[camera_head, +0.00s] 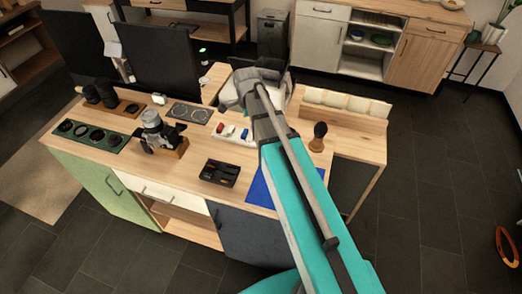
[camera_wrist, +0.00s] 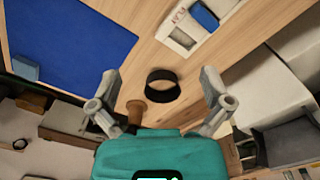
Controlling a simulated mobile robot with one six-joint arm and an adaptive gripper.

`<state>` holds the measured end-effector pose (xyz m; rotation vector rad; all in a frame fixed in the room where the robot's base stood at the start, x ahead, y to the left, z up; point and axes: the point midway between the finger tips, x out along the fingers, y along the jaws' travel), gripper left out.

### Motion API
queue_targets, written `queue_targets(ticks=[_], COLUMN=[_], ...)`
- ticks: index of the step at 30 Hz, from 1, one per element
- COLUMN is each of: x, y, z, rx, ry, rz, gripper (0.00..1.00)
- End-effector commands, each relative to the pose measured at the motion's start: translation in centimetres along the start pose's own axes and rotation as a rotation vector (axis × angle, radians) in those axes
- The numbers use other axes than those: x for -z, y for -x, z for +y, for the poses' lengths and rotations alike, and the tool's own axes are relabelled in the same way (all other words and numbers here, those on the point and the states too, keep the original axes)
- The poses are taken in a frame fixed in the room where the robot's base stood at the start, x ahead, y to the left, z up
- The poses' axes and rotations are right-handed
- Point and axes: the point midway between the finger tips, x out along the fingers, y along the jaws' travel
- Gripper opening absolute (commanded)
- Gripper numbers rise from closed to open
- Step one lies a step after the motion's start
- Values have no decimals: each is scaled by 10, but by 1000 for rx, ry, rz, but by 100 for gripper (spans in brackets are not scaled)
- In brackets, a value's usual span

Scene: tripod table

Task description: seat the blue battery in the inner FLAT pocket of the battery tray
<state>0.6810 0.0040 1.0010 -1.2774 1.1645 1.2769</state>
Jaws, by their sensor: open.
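The white tray (camera_head: 236,141) on the wooden table holds red and blue pieces. In the wrist view the tray (camera_wrist: 166,33) is at the top, with a red mark, a grey recess and a blue block (camera_wrist: 203,15). Another blue block (camera_wrist: 25,67) is at the blue mat's edge. In the head view, my arm hides part of the table behind the tray.
The blue mat (camera_wrist: 75,38) lies at the table's front right. A black ring (camera_wrist: 162,97) and a wooden knob (camera_wrist: 136,110) show between my fingers.

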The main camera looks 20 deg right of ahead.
Motion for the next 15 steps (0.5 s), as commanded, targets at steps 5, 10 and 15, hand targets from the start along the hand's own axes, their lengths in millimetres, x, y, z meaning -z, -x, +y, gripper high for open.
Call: queue_targets(ticks=[5,10,15], x=[-2,-3,-4], y=[0,0,0], z=[26,48,70], rx=[0,0,0], ry=[229,452,674], rz=[0,0,0], gripper=[99,99,99])
